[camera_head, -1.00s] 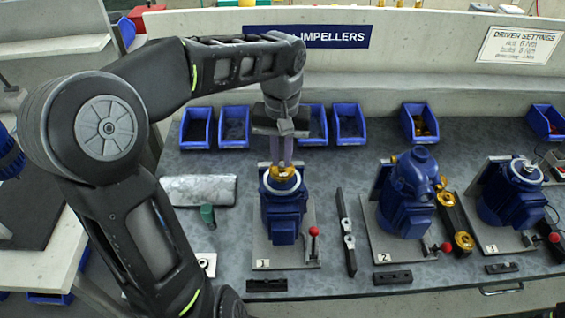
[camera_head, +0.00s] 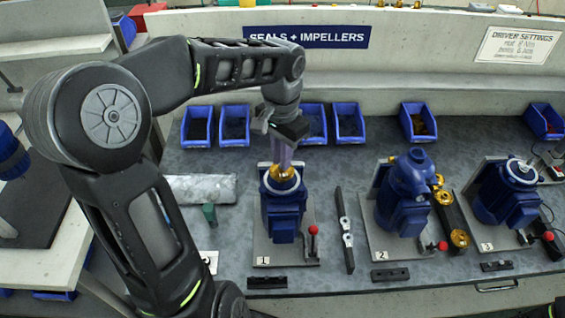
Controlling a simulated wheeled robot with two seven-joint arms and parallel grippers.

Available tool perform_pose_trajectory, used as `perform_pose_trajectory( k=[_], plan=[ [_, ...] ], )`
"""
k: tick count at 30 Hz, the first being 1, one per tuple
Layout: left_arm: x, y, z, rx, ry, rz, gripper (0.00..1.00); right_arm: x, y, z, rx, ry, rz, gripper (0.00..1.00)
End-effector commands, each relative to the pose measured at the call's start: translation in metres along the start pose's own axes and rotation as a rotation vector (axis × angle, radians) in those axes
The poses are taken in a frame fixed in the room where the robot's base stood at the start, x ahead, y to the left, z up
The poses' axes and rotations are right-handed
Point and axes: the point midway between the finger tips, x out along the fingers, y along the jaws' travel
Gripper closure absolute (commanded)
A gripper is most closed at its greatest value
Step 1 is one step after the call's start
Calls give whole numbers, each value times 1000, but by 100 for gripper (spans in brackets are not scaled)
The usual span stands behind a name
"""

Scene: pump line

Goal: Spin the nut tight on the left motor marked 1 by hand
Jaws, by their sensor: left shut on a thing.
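The blue motor (camera_head: 283,208) marked 1 stands upright on its grey plate at the left of the row, with a pale ring on its top. A brass-coloured part (camera_head: 283,175), which looks like the nut on an impeller, sits at the centre of that ring. My left gripper (camera_head: 284,164) reaches down from above, its fingers shut on the nut at the motor's top. The fingertips partly hide the nut, so its threads cannot be seen. My right gripper is not in view.
Motor 2 (camera_head: 402,200) and motor 3 (camera_head: 507,195) stand to the right. A dark bar tool (camera_head: 345,232) lies beside motor 1. A red-knobbed lever (camera_head: 313,230) stands at its plate. Blue bins (camera_head: 348,124) line the back. A grey bag-like sheet (camera_head: 201,188) lies left.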

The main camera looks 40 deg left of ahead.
Motion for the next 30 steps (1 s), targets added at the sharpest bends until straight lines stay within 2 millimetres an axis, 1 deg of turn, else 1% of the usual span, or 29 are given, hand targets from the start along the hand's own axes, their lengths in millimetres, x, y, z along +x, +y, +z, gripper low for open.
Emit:
perform_pose_trajectory(
  k=[5,8,15,19,23,30],
  plan=[
    [-2,0,0,53,0,1,100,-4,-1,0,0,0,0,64],
    [-2,0,0,147,-1,1,100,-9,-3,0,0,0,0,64],
    [-3,1,0,440,0,0,100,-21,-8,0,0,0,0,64],
    [-2,0,0,561,0,0,100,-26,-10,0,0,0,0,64],
    [0,0,0,610,0,0,100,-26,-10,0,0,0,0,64],
    [0,0,0,611,1,0,100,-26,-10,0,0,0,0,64]
  ],
)
